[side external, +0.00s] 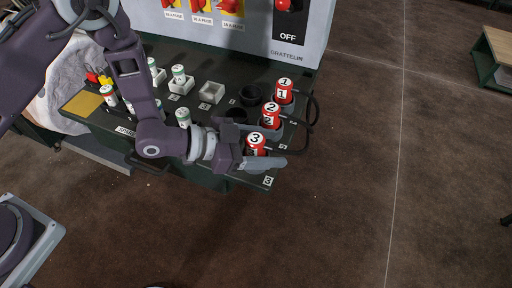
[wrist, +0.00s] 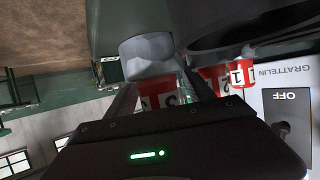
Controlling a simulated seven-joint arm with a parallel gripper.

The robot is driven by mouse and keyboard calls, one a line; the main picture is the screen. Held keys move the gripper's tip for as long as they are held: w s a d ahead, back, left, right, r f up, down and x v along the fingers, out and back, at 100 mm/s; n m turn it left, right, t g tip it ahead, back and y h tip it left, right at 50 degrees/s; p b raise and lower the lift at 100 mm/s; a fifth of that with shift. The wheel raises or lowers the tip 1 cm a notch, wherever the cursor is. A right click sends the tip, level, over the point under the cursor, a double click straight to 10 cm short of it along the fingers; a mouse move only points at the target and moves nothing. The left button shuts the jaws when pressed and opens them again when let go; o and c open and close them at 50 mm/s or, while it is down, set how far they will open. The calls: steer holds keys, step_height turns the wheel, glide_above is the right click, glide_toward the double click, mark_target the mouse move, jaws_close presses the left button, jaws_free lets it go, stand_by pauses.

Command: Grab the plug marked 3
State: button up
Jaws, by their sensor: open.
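The plug marked 3 (side external: 256,142) is red with a white band and stands at the front right corner of the dark panel. My gripper (side external: 268,147) is open, with one finger on the near side of this plug and the other on its far side. I cannot tell whether either finger touches it. In the wrist view, the red plug marked 3 (wrist: 158,93) shows between the fingers, its lettering partly cut off by my gripper body. The plug marked 2 (side external: 270,113) and the plug marked 1 (side external: 284,92) stand behind it in a row.
Black cables (side external: 313,110) loop out from the panel's right edge by the plugs. A grey cabinet with an OFF switch (side external: 289,20) stands behind.

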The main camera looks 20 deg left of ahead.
jaws_close()
